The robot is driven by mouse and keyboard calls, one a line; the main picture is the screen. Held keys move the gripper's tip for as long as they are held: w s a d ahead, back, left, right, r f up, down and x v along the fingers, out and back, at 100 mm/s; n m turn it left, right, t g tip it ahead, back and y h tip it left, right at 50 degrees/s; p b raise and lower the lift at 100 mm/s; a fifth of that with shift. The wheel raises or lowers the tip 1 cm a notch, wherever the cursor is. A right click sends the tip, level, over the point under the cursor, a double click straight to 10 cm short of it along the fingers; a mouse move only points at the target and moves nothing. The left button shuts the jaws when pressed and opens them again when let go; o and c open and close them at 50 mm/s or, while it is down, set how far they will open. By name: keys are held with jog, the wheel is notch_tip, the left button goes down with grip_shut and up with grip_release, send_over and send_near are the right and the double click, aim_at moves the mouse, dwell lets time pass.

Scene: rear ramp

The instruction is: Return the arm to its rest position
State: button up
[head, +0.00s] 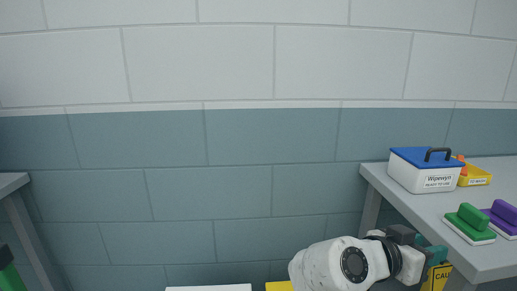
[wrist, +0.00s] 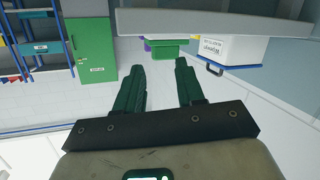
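My arm (head: 345,263) is bent low at the bottom right of the head view, in front of the grey table. My gripper (head: 432,254) is beside the table's near left edge, partly hidden by my wrist. In the wrist view my gripper (wrist: 158,72) shows two dark green fingers held apart, with nothing between them. That view is upside down, and the table appears across its top, apart from the fingers.
A yellow caution sign (head: 438,277) is near my gripper. A green cabinet (wrist: 91,50) stands farther off.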

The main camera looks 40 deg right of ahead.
jog(key=w+a+f+n+t+y, duration=0.1)
jog(key=a+f+n+t+y, duration=0.3)
jog(key=f, duration=0.6)
jog(key=a+f+n+t+y, duration=0.2)
jog(key=f+n, duration=0.5)
jog(key=f, duration=0.3)
jog(key=s+a+f+n+y, duration=0.4)
jog(key=a+f, duration=0.3)
jog(key=s+a+f+n+y, duration=0.4)
jog(key=a+f+y, duration=0.1)
jog(key=a+f, duration=0.25)
notch_tip(320, 180, up, 16)
jog(key=p, duration=1.5)
jog(key=shift+w+g, duration=0.3)
jog(key=shift+g, duration=0.1)
jog(key=shift+a, duration=0.1)
